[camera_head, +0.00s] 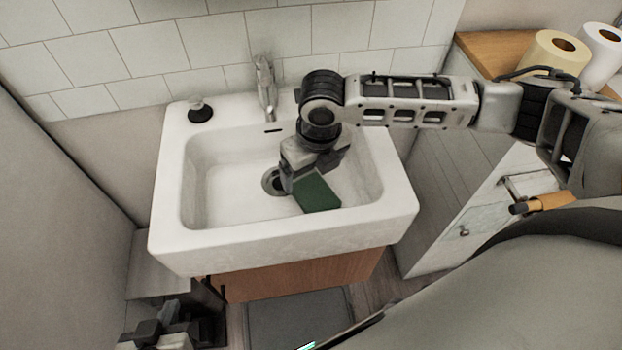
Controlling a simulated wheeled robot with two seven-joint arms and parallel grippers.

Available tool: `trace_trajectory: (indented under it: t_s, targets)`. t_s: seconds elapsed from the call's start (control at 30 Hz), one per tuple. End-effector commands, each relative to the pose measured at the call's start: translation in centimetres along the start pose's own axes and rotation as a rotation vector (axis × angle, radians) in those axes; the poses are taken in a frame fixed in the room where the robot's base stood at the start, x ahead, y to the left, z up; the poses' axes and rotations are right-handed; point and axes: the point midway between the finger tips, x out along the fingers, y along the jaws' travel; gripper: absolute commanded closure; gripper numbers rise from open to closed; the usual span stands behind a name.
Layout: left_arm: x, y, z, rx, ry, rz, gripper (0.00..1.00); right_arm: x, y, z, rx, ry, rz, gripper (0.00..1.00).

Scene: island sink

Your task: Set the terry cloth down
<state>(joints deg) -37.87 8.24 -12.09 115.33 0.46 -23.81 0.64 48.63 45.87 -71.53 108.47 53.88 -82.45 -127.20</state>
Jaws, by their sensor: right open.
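The terry cloth, a flat dark green rectangle (317,194), is inside the white sink basin, just right of the drain. My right gripper (297,183) reaches down into the basin and is right beside the cloth, overlapping its upper left edge in the picture. It is open; its fingertips are partly hidden, and I cannot tell whether they touch the cloth. My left gripper (155,330) is low at the bottom left, outside the sink, cut by the picture's edge; its jaws are unclear.
The basin's left side is free. Two paper rolls (554,53) stand on a wooden top at the right.

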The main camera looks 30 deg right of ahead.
Motion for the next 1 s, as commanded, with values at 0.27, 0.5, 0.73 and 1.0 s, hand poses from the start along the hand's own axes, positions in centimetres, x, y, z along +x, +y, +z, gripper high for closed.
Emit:
trace_trajectory:
  t_s: [0.27, 0.5, 0.73, 1.0]
  targets:
    - [0.2, -0.1, -0.4, 0.003, 0.007, -0.003, 1.00, -4.3, 0.0, 0.1, 0.000, -0.001, 0.000, 0.11]
    - [0.2, -0.2, -0.4, 0.003, 0.007, -0.003, 1.00, -5.0, 0.0, 0.0, 0.000, 0.001, 0.000, 0.11]
    - [0.2, -0.2, -0.3, 0.002, 0.005, -0.003, 1.00, -5.0, 0.0, 0.0, 0.000, 0.001, 0.000, 0.11]
    - [0.1, -0.1, -0.1, 0.001, 0.001, -0.003, 1.00, -5.0, 0.0, 0.0, 0.000, 0.002, 0.000, 0.11]
